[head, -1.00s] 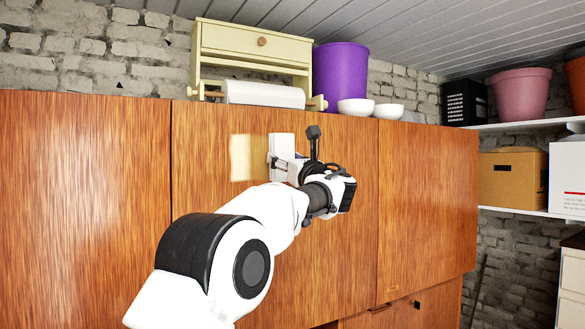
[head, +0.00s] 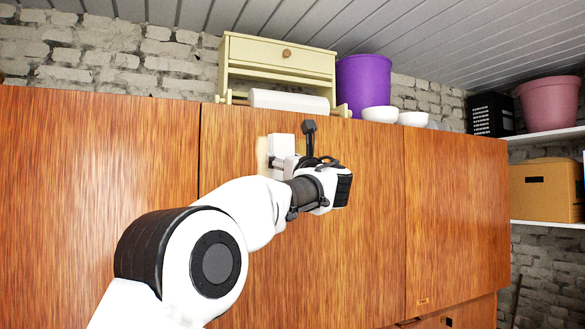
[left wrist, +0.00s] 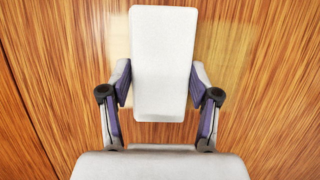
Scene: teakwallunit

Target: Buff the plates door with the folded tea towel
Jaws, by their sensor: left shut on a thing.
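The folded tea towel (head: 281,150) is a white upright pad held against or very close to the upper part of the middle wooden door (head: 330,235), which I take as the plates door. My left gripper (head: 287,165) is shut on the towel; in the left wrist view its two fingers (left wrist: 160,90) grip the sides of the towel (left wrist: 164,60). A pale, dull patch on the door (head: 262,155) shows at the towel's left edge, and paler wood shows to the towel's right in the wrist view (left wrist: 222,55). My right gripper is out of view.
On top of the cabinet stand a cream drawer unit with a paper roll (head: 278,62), a purple pot (head: 363,85) and two white bowls (head: 380,114). Shelves at right hold a black crate (head: 490,114), pink pot (head: 549,102) and cardboard box (head: 545,190).

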